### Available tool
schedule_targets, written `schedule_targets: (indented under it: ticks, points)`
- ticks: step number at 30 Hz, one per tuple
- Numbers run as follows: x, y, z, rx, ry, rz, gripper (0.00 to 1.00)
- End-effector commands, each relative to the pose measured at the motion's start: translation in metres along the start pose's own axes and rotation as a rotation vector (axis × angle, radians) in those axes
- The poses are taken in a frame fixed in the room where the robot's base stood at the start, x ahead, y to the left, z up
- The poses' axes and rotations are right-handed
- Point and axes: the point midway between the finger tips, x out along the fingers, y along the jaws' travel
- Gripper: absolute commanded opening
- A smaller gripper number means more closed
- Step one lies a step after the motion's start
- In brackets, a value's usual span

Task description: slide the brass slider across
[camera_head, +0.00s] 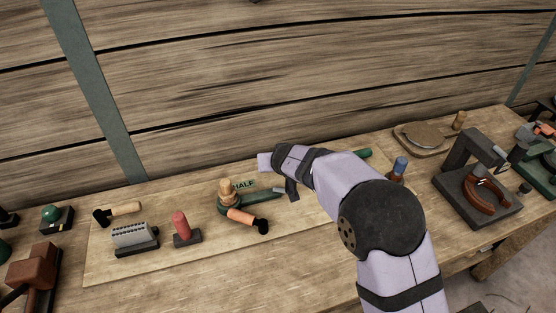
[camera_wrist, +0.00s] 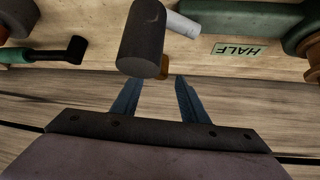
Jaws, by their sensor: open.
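A small brass-coloured piece (camera_wrist: 163,68), apparently the brass slider, shows in the wrist view just beyond my fingertips. A dark grey cylinder (camera_wrist: 140,38) partly covers it. My gripper (camera_wrist: 160,80) is open, with its two blue fingers spread to either side of the brass piece's line. Nothing shows held between them, and I cannot tell whether they touch the piece. In the head view the slider is hidden behind my arm.
A green tool with a wooden knob (camera_head: 226,189) and an orange-handled tool (camera_head: 243,217) lie left of my arm. A red peg (camera_head: 181,225) and a grey ridged block (camera_head: 133,235) stand farther left. A dark stand (camera_head: 476,190) is at right. The plank wall (camera_head: 250,80) rises close behind.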

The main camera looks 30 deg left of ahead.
Motion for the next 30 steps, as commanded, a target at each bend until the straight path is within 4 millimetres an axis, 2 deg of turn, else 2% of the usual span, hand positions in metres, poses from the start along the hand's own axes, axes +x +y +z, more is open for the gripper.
schedule_targets:
  ticks: [6,12,25,26,30]
  points:
    - [0.023,0.0,-0.001,0.0,-0.001,0.0,0.4]
    - [0.037,0.0,-0.001,0.0,-0.001,0.001,0.4]
    - [0.043,0.0,0.0,0.001,0.0,0.0,0.4]
    - [0.043,0.0,0.0,0.001,0.0,0.0,0.38]
    - [0.043,0.0,0.0,0.0,0.0,0.0,0.04]
